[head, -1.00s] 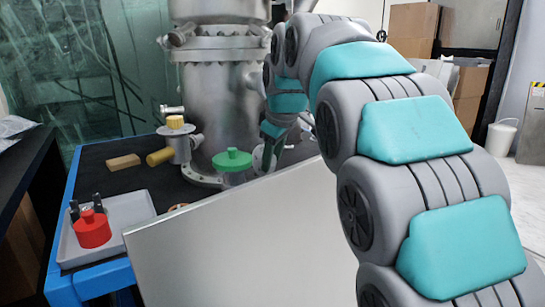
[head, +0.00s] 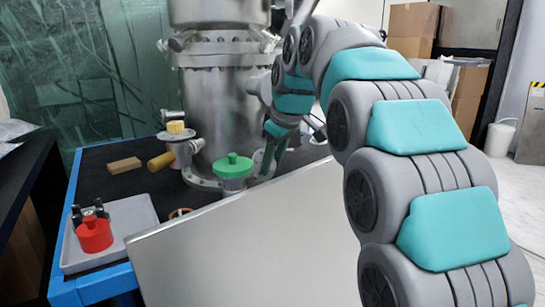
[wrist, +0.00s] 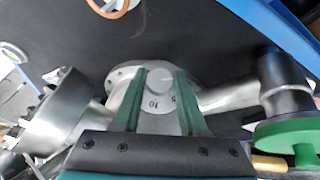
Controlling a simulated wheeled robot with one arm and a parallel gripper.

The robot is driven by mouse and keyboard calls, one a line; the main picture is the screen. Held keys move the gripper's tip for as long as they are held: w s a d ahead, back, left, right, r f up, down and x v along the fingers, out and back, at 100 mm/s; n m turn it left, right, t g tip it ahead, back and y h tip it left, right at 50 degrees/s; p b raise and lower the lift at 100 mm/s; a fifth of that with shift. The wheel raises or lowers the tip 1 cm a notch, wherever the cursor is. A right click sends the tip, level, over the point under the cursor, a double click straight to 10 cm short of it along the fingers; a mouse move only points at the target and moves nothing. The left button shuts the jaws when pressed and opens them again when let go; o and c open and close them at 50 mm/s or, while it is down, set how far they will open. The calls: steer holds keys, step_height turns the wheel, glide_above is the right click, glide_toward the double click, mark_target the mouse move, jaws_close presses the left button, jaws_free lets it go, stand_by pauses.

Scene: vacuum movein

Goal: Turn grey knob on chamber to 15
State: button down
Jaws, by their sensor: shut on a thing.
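The silver metal chamber (head: 222,110) stands at the back of the dark bench in the head view. In the wrist view the round grey knob (wrist: 160,78) sits on a grey dial (wrist: 158,118) marked with numbers. A 10 reads below the knob, and part of another number shows by the right finger. My gripper (wrist: 160,76) has its two green fingers on either side of the knob, shut on it. In the head view my gripper (head: 272,152) is small beside the chamber's lower right, and the knob cannot be made out there.
A green-capped fitting (head: 232,168) and a yellow-capped fitting (head: 177,132) stand by the chamber. A grey tray (head: 140,212) holds a red part (head: 95,234). A large grey panel (head: 250,245) fills the front. A wood block (head: 125,165) lies on the bench.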

steer(key=shift+w+r+m+g+y+p, duration=0.2)
steer(key=shift+m+g+y+p, duration=0.55)
steer(key=shift+p, duration=0.25)
steer(key=shift+d+f+m+g+y+p, duration=0.1)
steer(key=shift+m+g+y+p, duration=0.55)
steer(key=shift+g, duration=0.1)
steer(key=m+g+y, duration=0.1)
steer(key=m+y, duration=0.1)
steer(key=shift+d+f+g+y, duration=0.2)
steer(key=shift+g+y, duration=0.1)
steer(key=shift+g, duration=0.1)
steer(key=shift+w+m+g+y, duration=0.1)
steer(key=shift+m+g+y, duration=0.3)
steer(key=shift+m+y, duration=0.5)
steer(key=shift+c, duration=2.2)
jaws_free()
steer(key=shift+d, duration=0.1)
